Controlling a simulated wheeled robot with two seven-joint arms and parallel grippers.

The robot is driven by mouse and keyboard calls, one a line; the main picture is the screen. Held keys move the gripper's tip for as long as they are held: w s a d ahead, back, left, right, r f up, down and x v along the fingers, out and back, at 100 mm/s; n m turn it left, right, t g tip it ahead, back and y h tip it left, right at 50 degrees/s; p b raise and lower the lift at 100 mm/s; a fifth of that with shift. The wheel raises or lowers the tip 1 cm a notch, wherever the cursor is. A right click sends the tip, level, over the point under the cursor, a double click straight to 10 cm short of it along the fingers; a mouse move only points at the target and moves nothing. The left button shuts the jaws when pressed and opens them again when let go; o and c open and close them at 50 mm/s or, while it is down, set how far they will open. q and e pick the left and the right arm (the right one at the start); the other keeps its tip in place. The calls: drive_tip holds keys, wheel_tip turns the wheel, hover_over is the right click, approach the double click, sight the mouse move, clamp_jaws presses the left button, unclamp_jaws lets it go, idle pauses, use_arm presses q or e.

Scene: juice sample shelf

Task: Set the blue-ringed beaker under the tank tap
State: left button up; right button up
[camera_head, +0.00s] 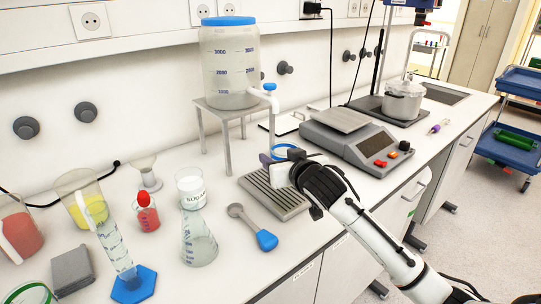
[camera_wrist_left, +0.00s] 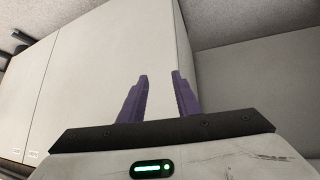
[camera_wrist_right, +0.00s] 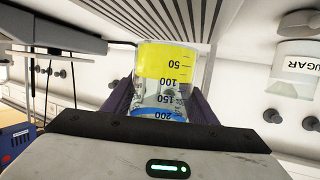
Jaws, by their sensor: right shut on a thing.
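The blue-ringed beaker (camera_head: 283,150) is at the back of the slatted drip tray (camera_head: 262,190), near the tank tap (camera_head: 270,90). In the right wrist view the beaker (camera_wrist_right: 165,70) appears upside down, with a yellow lower part, a blue ring and volume marks. My right gripper (camera_head: 276,163) is shut on it, one finger on each side (camera_wrist_right: 160,100). The beaker's base is close to the slats; I cannot tell whether it touches. My left gripper (camera_wrist_left: 162,98) is open and empty, facing a white cabinet front; it is outside the head view.
The tank (camera_head: 230,65) stands on a grey stand (camera_head: 226,108) behind the tray. A spoon with a blue handle (camera_head: 254,227) and a flask (camera_head: 197,235) are at the front left. Several vessels crowd the left.

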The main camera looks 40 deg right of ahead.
drive_tip(key=w, duration=0.2)
drive_tip(key=w+d, duration=0.1)
drive_tip(key=w, duration=0.3)
drive_tip(key=shift+w+d, duration=0.3)
drive_tip(key=shift+d, duration=0.1)
drive_tip(key=shift+f+p, duration=0.3)
drive_tip(key=shift+f, duration=1.45)
drive_tip(key=o, duration=1.2)
drive_tip(key=v, duration=1.2)
drive_tip(key=shift+r, duration=0.1)
